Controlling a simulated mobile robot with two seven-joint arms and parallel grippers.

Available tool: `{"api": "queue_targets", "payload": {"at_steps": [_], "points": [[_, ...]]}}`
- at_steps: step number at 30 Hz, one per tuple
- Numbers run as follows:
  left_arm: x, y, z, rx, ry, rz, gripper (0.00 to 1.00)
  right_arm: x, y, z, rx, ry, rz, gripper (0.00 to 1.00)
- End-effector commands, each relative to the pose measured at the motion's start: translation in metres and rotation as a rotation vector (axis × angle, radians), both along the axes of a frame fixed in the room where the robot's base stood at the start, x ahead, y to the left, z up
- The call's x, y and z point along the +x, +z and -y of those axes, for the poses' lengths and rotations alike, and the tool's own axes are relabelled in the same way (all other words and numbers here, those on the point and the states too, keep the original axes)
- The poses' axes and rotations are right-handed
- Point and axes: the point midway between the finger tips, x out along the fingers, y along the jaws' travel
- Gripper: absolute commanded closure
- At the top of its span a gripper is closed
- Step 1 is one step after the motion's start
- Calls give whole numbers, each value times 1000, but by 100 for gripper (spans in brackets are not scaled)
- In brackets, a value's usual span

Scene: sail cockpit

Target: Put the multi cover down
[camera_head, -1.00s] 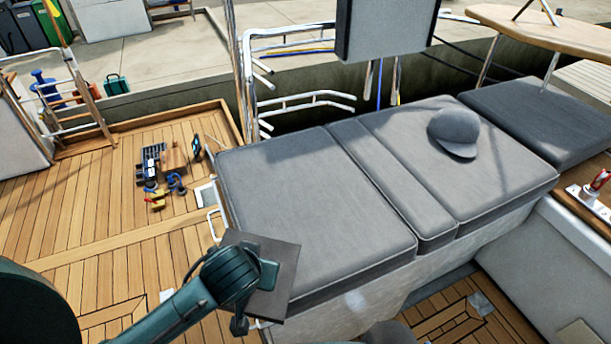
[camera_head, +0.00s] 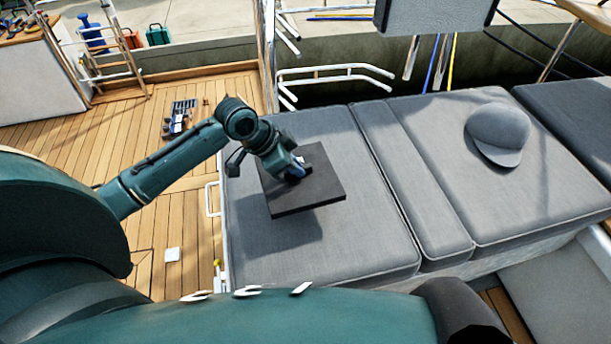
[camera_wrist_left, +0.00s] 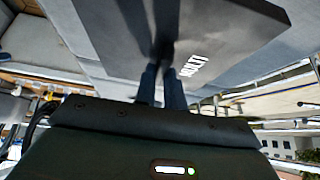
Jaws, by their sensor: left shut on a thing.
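The multi cover (camera_head: 318,196) is a flat, dark square panel. My left gripper (camera_head: 298,170) is shut on it near its middle and holds it over the left section of the grey seat cushion (camera_head: 370,255). A shadow on the cushion below the panel suggests a gap between them. My right gripper is not in view.
A grey cap (camera_head: 498,130) lies on the right section of the cushion. Small items (camera_head: 180,115) lie on the wooden deck (camera_head: 110,130) at the left. A white rail (camera_head: 335,75) stands behind the cushion. The cushion in front of the cover is bare.

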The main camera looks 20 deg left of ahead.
Motion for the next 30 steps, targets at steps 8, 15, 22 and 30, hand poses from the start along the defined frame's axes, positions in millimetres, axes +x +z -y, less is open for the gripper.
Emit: {"api": "queue_targets", "payload": {"at_steps": [8, 15, 22, 30], "points": [[20, 13, -10, -12, -90, -19, 100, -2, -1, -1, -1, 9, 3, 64], [20, -29, -10, -12, -93, -21, 100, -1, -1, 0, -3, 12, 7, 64], [20, -49, -10, -13, -93, -19, 100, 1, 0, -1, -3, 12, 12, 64], [20, -80, -10, -11, -93, -17, 100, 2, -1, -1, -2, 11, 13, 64]]}}
